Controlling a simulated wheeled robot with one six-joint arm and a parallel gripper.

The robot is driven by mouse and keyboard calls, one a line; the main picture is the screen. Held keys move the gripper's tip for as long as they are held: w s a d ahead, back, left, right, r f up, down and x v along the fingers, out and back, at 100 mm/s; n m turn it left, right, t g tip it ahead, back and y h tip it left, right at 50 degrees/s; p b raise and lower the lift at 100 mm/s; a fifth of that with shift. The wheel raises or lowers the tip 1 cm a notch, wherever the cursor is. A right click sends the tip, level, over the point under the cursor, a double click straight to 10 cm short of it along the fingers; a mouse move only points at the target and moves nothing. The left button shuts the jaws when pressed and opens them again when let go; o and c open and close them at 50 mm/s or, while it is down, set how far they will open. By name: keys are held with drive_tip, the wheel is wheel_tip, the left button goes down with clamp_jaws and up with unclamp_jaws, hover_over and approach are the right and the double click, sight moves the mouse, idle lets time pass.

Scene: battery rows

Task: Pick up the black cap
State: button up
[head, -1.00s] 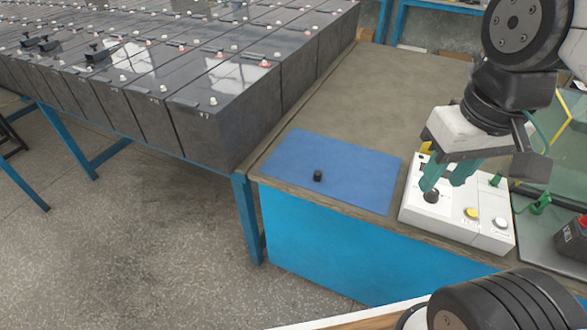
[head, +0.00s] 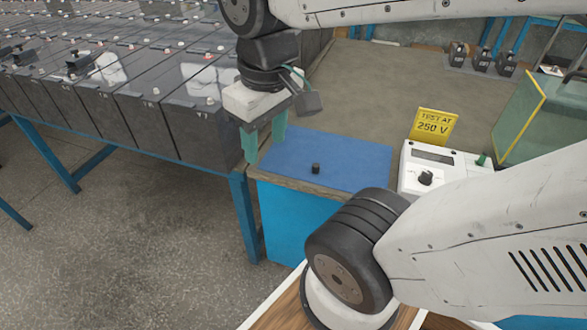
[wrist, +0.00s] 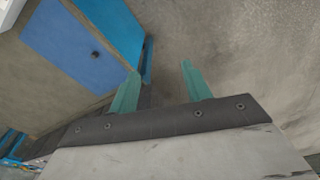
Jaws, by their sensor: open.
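The small black cap (head: 316,168) stands on a blue mat (head: 362,160) near the front edge of the bench. In the wrist view the cap (wrist: 96,54) shows on the mat (wrist: 66,38), to the upper left of my fingers. My gripper (head: 264,152) is open and empty, with green fingers pointing down. In the head view it appears left of the cap, at the mat's left side. In the wrist view my gripper (wrist: 160,82) has the floor between its fingertips, and the cap is outside them.
Dark battery blocks (head: 150,115) stand in rows on a blue-legged frame at the left. A white tester (head: 440,165) with a knob and a yellow "TEST AT 250 V" sign (head: 434,125) stand right of the mat. A clear screen (head: 540,110) is at the far right.

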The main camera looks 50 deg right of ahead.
drive_tip(key=w+d+f+n, duration=0.4)
drive_tip(key=w+d, duration=0.3)
drive_tip(key=w, duration=0.1)
drive_tip(key=n+g, duration=0.1)
drive_tip(key=n, duration=0.6)
approach(316, 165)
drive_tip(key=shift+w+d, duration=0.1)
drive_tip(key=shift+w, duration=0.45)
drive_tip(key=shift+n, duration=0.4)
drive_tip(key=f, duration=0.5)
drive_tip(key=s+f, duration=0.1)
drive_tip(key=f, duration=0.2)
drive_tip(key=shift+f, duration=0.35)
drive_tip(key=c, duration=1)
